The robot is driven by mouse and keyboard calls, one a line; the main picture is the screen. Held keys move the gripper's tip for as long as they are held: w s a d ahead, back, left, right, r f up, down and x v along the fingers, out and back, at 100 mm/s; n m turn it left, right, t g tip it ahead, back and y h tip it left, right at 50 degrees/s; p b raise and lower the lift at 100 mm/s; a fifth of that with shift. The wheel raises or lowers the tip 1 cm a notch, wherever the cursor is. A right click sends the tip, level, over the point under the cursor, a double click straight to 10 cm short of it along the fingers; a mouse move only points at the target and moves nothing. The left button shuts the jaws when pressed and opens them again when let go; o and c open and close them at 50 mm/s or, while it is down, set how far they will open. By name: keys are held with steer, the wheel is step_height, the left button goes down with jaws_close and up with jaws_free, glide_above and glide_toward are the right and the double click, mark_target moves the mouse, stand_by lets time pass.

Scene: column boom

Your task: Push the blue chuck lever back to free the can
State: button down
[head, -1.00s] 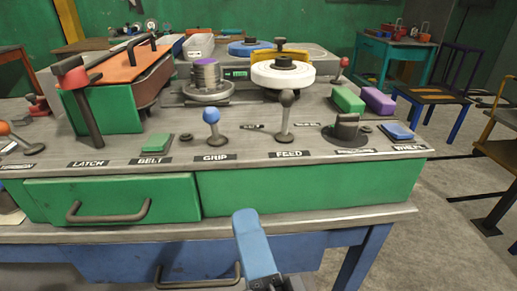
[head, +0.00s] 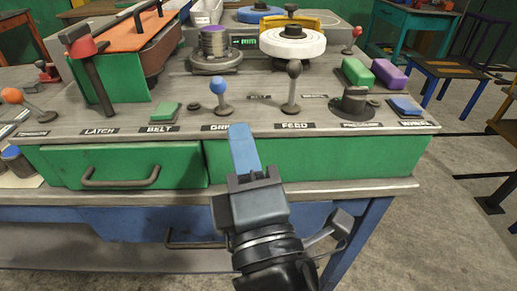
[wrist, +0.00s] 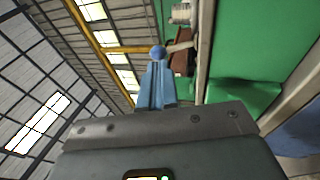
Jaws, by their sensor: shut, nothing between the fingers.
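The blue-knobbed lever (head: 218,88) stands about upright on the bench top behind the GRIP label, which my fingers partly cover. The can (head: 214,42), grey with a purple top, sits upright in the round metal chuck (head: 217,64) behind the lever. My gripper (head: 241,138) is shut and empty, its blue fingers in front of the bench's front edge, below and slightly right of the lever. In the wrist view, the blue knob (wrist: 158,52) shows just beyond the fingertips (wrist: 157,66); I cannot tell the exact gap.
A dark-knobbed FEED lever (head: 293,88) stands to the right, behind its label. A green BELT pad (head: 165,112) lies to the left. A red-headed latch lever (head: 86,57) and an orange-topped green box (head: 120,85) stand further left. The green drawer (head: 120,165) has a protruding handle.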

mark_target(221, 97)
steer(key=p+x, duration=0.1)
steer(key=x, duration=0.6)
steer(key=shift+w+p, duration=0.25)
steer(key=shift+p, duration=0.05)
steer(key=shift+r+p, duration=0.2)
steer(key=shift+p, duration=0.1)
steer(key=p, duration=0.2)
steer(key=r+g+p, duration=0.1)
steer(key=p, duration=0.1)
steer(key=shift+w+r+h, duration=0.3)
steer(key=shift+w, duration=0.05)
steer(key=w+r+p, duration=0.1)
steer(key=w+p, duration=0.1)
steer(key=p, duration=0.1)
steer(key=shift+r+p, duration=0.1)
steer(key=shift+p, duration=0.25)
steer(key=shift+w+d+r+p, duration=0.1)
steer(key=shift+w+r+p, duration=0.25)
steer(key=shift+w, duration=0.4)
steer(key=shift+w+r+p, duration=0.2)
steer(key=shift+w+p, duration=0.2)
steer(key=shift+w, duration=0.4)
steer(key=shift+x, duration=1.05)
steer(key=shift+w+d+f, duration=0.15)
steer(key=shift+w+d, duration=0.05)
